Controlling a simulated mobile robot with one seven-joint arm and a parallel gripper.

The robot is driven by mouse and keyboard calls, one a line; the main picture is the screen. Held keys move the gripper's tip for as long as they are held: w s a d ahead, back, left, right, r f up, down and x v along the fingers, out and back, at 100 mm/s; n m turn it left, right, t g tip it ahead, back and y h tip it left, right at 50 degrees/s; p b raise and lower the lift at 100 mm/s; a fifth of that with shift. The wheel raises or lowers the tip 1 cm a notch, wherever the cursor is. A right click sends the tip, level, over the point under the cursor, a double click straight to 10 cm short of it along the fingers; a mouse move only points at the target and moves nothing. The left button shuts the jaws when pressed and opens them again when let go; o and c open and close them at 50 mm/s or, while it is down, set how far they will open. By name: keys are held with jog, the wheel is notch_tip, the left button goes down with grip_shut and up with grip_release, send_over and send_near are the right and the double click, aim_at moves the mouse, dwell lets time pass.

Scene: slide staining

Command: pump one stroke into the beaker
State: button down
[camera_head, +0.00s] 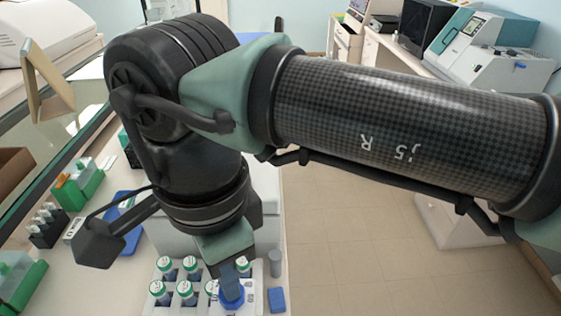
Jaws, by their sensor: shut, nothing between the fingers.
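My gripper (231,280) points down at the bottom of the view, its narrow fingers shut. It is over a round blue top (232,299), which may be the pump head. Whether the fingers touch this top cannot be told. The body under the blue top is mostly cut off by the frame's bottom edge and hidden by my gripper. No beaker can be made out; my arm covers much of the bench.
A grey cylinder (275,263) and a blue block (277,300) are on the right. Green racks (78,186) stand at left. Open floor (370,270) lies right.

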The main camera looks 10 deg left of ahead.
jog(key=shift+f, duration=0.45)
jog(key=shift+f+b, duration=0.15)
jog(key=shift+b, duration=0.4)
dwell(0.5)
jog(key=shift+r+p, duration=0.95)
jog(key=shift+r, duration=0.85)
notch_tip(320, 180, up, 5)
jog(key=p, duration=0.3)
